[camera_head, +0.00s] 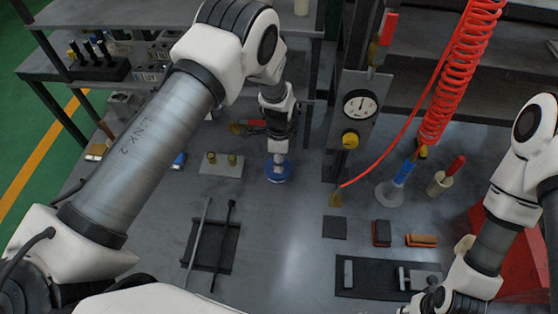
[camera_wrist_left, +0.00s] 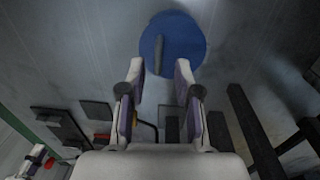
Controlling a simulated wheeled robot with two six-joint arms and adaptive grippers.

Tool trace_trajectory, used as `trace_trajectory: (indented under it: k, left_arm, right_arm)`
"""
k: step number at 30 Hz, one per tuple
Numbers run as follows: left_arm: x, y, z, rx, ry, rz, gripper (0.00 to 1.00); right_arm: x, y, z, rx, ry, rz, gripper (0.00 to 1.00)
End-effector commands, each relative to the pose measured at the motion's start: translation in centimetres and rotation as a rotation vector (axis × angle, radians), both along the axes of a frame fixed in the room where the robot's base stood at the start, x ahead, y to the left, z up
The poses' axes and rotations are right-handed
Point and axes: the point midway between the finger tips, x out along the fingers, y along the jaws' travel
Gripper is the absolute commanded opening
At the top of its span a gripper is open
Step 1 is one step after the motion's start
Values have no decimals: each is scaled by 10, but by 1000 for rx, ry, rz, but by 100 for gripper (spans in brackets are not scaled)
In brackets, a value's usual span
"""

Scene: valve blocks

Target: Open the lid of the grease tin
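The grease tin (camera_head: 278,177) shows as a round blue shape on the grey bench, partly hidden under my left gripper (camera_head: 278,152). In the left wrist view its blue lid (camera_wrist_left: 188,42) is a round disc with a grey raised bar (camera_wrist_left: 160,55) on it. My left gripper (camera_wrist_left: 160,68) points at the lid. Its two fingers are apart, with the bar just beyond and between the tips in the picture. Whether they touch it cannot be told. The lid looks closed on the tin. My right gripper (camera_head: 425,303) is at the bottom edge, partly cut off.
A plate with small knobs (camera_head: 222,163) stands left of the tin. A dark pad with rods (camera_head: 210,245) lies front left. A gauge panel (camera_head: 358,108) and a red coiled hose (camera_head: 455,80) are to the right. Small blocks (camera_head: 382,233) lie front right.

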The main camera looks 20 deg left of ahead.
Motion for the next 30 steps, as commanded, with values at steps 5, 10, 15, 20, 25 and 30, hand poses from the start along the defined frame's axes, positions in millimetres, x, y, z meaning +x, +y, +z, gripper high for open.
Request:
trace_trajectory:
  k: [5,10,15,20,25,30]
  left_arm:
    - [4,0,33,0,-4,1,33]
    - [7,1,77,0,-4,0,33]
    - [9,1,107,0,-1,-1,33]
    - [9,2,115,-1,3,-1,33]
    - [9,1,115,0,2,-1,33]
    - [9,1,115,0,2,0,33]
  right_arm:
    - [0,0,0,0,0,0,33]
    - [0,0,0,0,0,0,33]
    - [0,0,0,0,0,0,33]
    - [0,0,0,0,0,0,33]
    - [0,0,0,0,0,0,33]
    - [0,0,0,0,0,0,33]
